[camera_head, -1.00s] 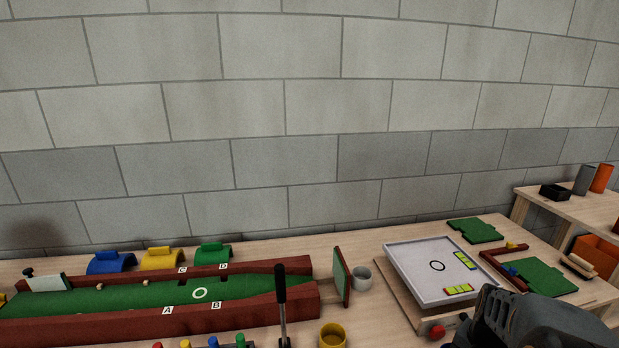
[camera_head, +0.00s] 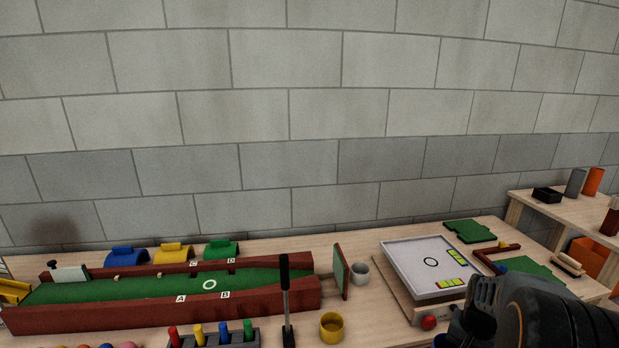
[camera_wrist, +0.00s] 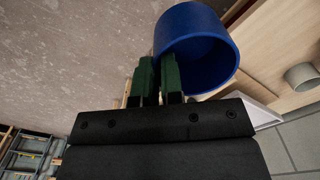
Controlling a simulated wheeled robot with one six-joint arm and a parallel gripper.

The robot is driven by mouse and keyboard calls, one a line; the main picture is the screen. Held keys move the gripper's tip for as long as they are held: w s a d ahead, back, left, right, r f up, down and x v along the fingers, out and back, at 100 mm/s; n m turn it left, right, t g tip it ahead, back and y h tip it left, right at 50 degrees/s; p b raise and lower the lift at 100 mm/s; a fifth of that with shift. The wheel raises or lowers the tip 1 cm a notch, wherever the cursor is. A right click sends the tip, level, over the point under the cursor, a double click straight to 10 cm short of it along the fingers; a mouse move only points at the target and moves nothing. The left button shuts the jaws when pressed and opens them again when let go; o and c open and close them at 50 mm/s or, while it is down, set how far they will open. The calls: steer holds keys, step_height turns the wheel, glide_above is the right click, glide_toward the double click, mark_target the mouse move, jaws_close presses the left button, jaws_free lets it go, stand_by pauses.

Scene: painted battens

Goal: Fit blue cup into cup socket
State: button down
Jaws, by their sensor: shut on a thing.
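A blue cup (camera_wrist: 200,45) fills the top middle of the wrist view, its open mouth facing the camera. My gripper (camera_wrist: 157,72) has green fingers shut on the cup's near wall, at the left of its rim. In the head view my gripper (camera_head: 468,312) is at the lower right, in front of the white tilted tray; only a dark blue piece of the cup (camera_head: 455,328) shows beside it. I cannot tell which thing is the cup socket. A white ring (camera_head: 209,285) marks the green lane, and another ring lies on the tray.
On the bench stand a yellow cup (camera_head: 331,328), a grey cup (camera_head: 359,273), an upright green panel (camera_head: 341,272) and a dark-handled stick (camera_head: 285,290). A rack of coloured pegs (camera_head: 213,338) is at the front. The white tray (camera_head: 405,262) lies right of centre. A shelf (camera_head: 530,205) stands far right.

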steer(key=w+a+f+n+p, duration=0.2)
steer(key=w+a+n+p, duration=0.3)
steer(key=w+a, duration=0.3)
steer(key=a+f+n+p, duration=0.3)
steer(key=a+f+p, duration=0.1)
steer(key=a, duration=0.8)
steer(key=shift+f, duration=0.2)
